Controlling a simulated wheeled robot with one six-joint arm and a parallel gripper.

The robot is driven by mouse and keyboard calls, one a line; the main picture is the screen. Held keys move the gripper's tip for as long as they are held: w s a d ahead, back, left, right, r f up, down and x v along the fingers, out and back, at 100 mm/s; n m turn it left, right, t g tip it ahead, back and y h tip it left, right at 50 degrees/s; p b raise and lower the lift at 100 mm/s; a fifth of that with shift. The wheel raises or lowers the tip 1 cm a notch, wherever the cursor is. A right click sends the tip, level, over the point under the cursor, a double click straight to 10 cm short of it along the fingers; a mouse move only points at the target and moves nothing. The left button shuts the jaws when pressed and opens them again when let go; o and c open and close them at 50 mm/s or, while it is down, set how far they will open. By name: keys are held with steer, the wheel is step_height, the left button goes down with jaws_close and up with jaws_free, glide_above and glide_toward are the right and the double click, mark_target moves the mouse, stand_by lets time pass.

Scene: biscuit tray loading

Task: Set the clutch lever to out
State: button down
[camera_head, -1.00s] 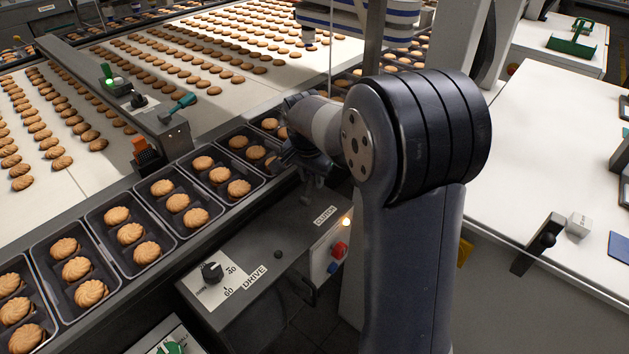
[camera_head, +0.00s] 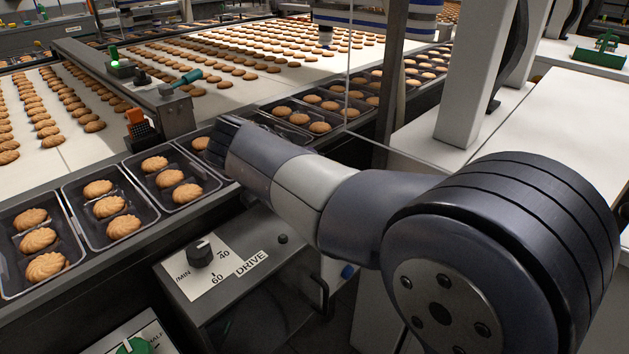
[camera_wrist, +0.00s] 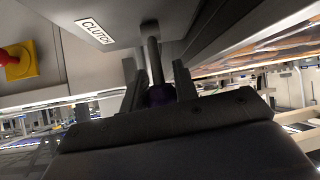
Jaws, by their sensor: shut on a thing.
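The clutch lever shows in the wrist view as a grey rod (camera_wrist: 155,62) ending in a dark purple knob (camera_wrist: 160,95). It comes off a grey panel beside the CLUTCH label (camera_wrist: 95,31). My gripper (camera_wrist: 158,88) is shut on the lever at its knob, one finger on each side. The knob's lower part is hidden behind the gripper body. In the head view my arm covers the lever, the CLUTCH label and my gripper's fingers. I cannot tell which setting the lever is at.
The drive box with its black dial (camera_head: 200,252) stands left of my forearm. Trays of biscuits (camera_head: 108,205) run along the conveyor behind it. A red button on a yellow plate (camera_wrist: 18,62) is at the left of the wrist view. A clear pane stands behind my arm.

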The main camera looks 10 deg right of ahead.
steer(key=shift+s+a+f+t+h+b, duration=0.3)
steer(key=shift+a+f+t+h+b, duration=0.15)
steer(key=shift+b, duration=0.8)
steer(key=shift+d+b, duration=0.1)
steer(key=shift+b, duration=0.2)
steer(key=shift+s+a+f+b, duration=0.1)
steer(key=shift+s+a+b, duration=0.15)
steer(key=shift+b, duration=0.25)
steer(key=c, duration=1.1)
jaws_free()
steer(key=p+v, duration=0.2)
steer(key=v, duration=0.8)
steer(key=shift+s+a+r, duration=0.15)
steer(key=shift+a+r, duration=0.05)
steer(key=shift+a, duration=0.1)
